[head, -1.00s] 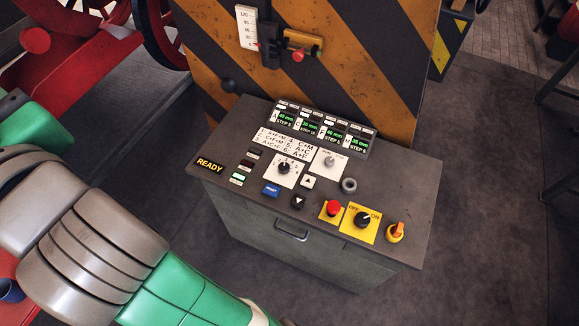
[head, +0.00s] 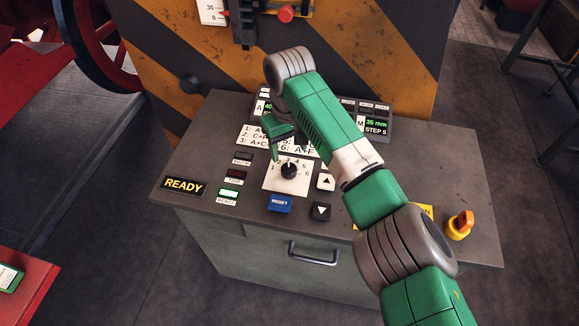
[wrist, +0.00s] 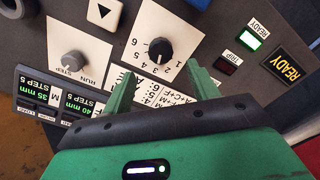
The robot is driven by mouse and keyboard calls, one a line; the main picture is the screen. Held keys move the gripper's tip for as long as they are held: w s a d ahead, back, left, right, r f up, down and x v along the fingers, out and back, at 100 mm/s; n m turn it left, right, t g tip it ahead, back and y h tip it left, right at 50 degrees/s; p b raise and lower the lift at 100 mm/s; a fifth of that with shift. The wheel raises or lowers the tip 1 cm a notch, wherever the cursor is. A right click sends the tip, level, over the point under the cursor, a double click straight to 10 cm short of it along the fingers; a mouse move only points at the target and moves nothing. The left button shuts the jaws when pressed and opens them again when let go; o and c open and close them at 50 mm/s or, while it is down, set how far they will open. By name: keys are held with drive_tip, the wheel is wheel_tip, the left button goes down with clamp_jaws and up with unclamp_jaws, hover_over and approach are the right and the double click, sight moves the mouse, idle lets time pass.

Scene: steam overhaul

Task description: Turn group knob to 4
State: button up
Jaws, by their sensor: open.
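The group knob (head: 289,171) is a black knob on a white plate (head: 272,183) marked 1 to 6. Its pointer looks aimed near 3, though the exact setting is hard to read. The knob also shows in the wrist view (wrist: 158,50), where the labels appear upside down. My gripper (wrist: 160,87) is open and empty, its two green fingers spread apart. The knob sits ahead of the gap between them, and I see no contact. In the head view my gripper (head: 286,150) is just behind the knob, above the panel, partly hidden by my wrist.
A blue reset button (head: 280,204), arrow buttons (head: 321,211) and READY sign (head: 184,186) surround the plate. Displays (head: 376,124) stand behind.

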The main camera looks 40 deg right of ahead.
sight(289, 168)
wheel_tip(289, 168, down, 8)
drive_tip(key=shift+r+b, duration=0.2)
drive_tip(key=shift+b, duration=0.8)
drive_tip(key=shift+c, duration=0.2)
drive_tip(key=c, duration=0.9)
drive_tip(key=shift+a+r+p, duration=0.1)
drive_tip(key=shift+r+p, duration=0.05)
drive_tip(key=shift+p, duration=0.2)
drive_tip(key=shift+c, duration=0.2)
